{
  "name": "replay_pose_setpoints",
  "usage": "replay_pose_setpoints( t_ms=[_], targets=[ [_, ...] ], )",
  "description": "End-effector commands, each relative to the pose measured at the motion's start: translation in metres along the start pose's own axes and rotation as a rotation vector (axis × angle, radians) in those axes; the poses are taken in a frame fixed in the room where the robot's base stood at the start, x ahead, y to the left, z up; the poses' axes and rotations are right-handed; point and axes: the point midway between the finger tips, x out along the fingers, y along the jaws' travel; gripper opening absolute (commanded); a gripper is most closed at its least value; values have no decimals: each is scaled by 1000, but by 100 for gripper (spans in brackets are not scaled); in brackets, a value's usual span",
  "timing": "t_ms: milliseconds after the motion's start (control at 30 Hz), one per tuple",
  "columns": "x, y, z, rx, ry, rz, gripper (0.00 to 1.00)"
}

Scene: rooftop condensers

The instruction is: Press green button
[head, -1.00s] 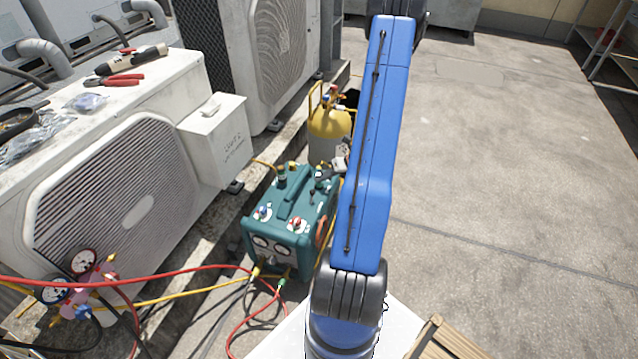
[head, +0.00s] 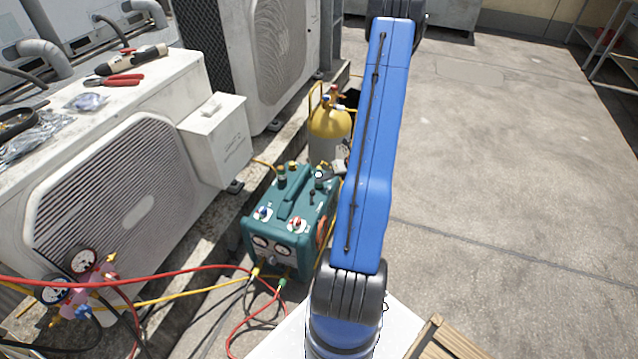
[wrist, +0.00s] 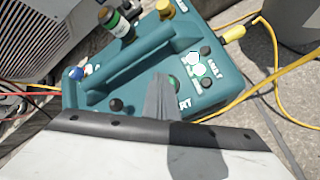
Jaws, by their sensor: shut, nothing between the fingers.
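The teal machine (head: 290,215) stands on the roof floor to the left of my arm; it also fills the middle of the wrist view (wrist: 135,65). A green button (wrist: 173,81) shows on its top panel beside a label ending in "RT", partly covered by my gripper. My gripper (wrist: 161,82) is shut and empty, its grey fingertips over the panel right at the button in the picture. I cannot tell whether they touch it. In the head view I cannot make out the gripper.
Indicators or buttons (wrist: 199,69) sit right of the gripper, near a "FAULT" label. A handle (wrist: 125,65) and knobs rise from the machine. A yellow-topped cylinder (head: 330,120) stands behind it. Hoses (head: 150,295) cross at lower left.

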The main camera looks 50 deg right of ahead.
Motion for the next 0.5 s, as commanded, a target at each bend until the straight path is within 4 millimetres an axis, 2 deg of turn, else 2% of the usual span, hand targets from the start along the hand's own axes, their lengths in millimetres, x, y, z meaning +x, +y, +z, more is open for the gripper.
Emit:
replay_pose_setpoints(
  t_ms=[500],
  targets=[
    [-11,8,8,-1,0,0,0]
  ],
)
